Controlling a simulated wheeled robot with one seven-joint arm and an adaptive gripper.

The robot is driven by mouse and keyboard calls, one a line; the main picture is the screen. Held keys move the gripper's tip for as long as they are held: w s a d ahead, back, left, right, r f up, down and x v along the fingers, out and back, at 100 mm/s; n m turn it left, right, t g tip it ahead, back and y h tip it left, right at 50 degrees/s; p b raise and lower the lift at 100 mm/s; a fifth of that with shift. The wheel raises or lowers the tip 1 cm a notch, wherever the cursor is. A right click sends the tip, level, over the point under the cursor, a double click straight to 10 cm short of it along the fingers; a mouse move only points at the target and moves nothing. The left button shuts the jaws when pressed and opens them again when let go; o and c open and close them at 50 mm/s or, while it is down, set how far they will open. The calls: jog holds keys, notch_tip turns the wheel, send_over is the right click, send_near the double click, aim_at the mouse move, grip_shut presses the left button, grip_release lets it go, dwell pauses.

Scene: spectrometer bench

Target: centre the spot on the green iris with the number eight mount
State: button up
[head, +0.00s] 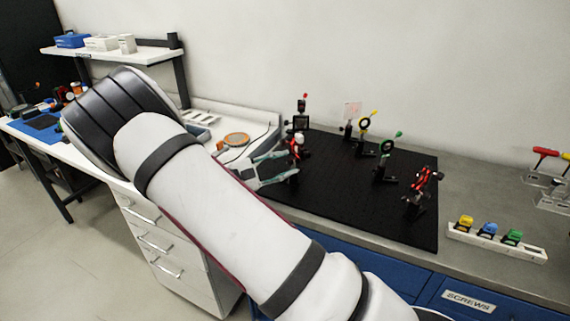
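The green iris (387,148) is a dark ring on a post with a green lever, standing toward the right of the black breadboard (330,215). Two mounts with red parts stand on the board: one at the left (296,143) and one at the right front (421,186). No number is readable, so I cannot tell which is number eight. My gripper (290,163) is beside the left mount, its two fingers apart with a gap between them. Whether they touch the mount is unclear. No light spot can be made out on the iris.
A yellow-levered iris (364,124), a pale card on a post (351,111) and a dark square mount (301,122) stand behind. A white rack (497,241) with coloured pieces lies to the right.

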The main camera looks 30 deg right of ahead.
jog(key=a, duration=1.1)
jog(key=shift+d, duration=0.1)
